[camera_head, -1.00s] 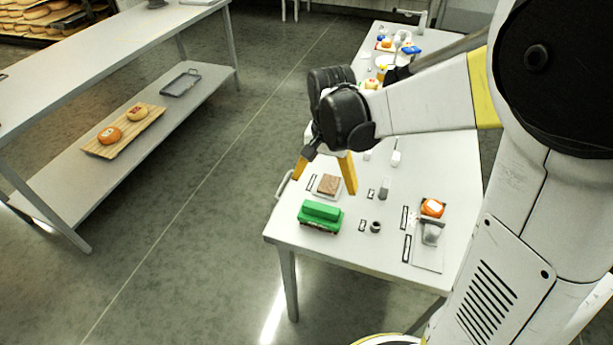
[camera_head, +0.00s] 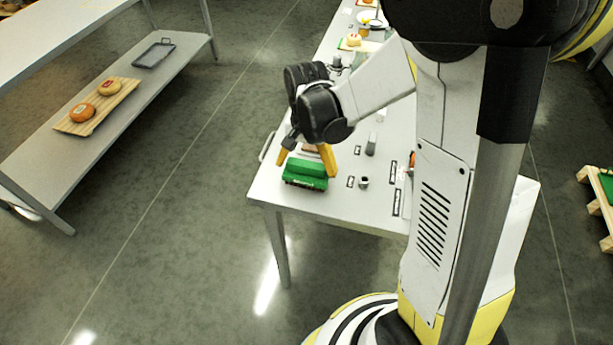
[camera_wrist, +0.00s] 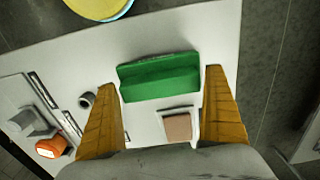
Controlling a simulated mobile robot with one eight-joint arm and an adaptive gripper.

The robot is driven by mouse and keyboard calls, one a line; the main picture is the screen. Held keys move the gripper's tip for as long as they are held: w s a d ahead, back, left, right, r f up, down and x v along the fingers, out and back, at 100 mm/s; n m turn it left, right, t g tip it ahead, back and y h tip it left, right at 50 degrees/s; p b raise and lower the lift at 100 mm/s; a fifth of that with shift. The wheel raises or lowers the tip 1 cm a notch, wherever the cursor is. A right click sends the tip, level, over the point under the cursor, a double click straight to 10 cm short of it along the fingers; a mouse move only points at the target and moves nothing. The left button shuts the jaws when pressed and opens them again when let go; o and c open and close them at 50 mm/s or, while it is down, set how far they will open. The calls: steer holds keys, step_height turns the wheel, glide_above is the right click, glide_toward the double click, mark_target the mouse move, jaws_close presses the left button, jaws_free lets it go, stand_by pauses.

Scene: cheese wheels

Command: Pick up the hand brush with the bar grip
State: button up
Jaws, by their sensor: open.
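The hand brush with the bar grip appears to be the green block-like item (camera_head: 306,171) near the table's front-left corner, with a dark lower edge. In the wrist view the green brush (camera_wrist: 160,78) lies crosswise between the fingertips. My gripper (camera_head: 306,164) is open, its two yellow fingers pointing down just behind and above the brush. In the wrist view my gripper (camera_wrist: 162,80) has one finger on each side of the brush, with nothing held. I cannot tell the exact height gap. The brush's underside is hidden.
The table (camera_head: 270,190) also bears a brown block on a small tray (camera_wrist: 178,126), a small dark cup (camera_head: 364,182), a grey piece (camera_head: 371,145) and an orange item (camera_wrist: 51,147) by a grey tool. A lower shelf at left has cheeses on a board (camera_head: 70,126).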

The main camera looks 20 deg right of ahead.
mark_target(308, 163)
steer(key=shift+r, duration=0.1)
steer(key=c, duration=1.2)
steer(key=shift+o, duration=0.2)
steer(key=shift+r, duration=0.1)
steer(key=shift+r+p, duration=0.3)
step_height(308, 163, up, 4)
steer(key=shift+s+d+p, duration=0.1)
steer(key=shift+d+p, duration=0.05)
steer(key=shift+p, duration=0.85)
steer(key=s+d+r+p, duration=0.3)
steer(key=s+d+r, duration=0.3)
steer(key=d, duration=0.3)
steer(key=shift+s, duration=0.4)
steer(key=shift+r, duration=0.1)
steer(key=o, duration=0.5)
steer(key=c, duration=0.4)
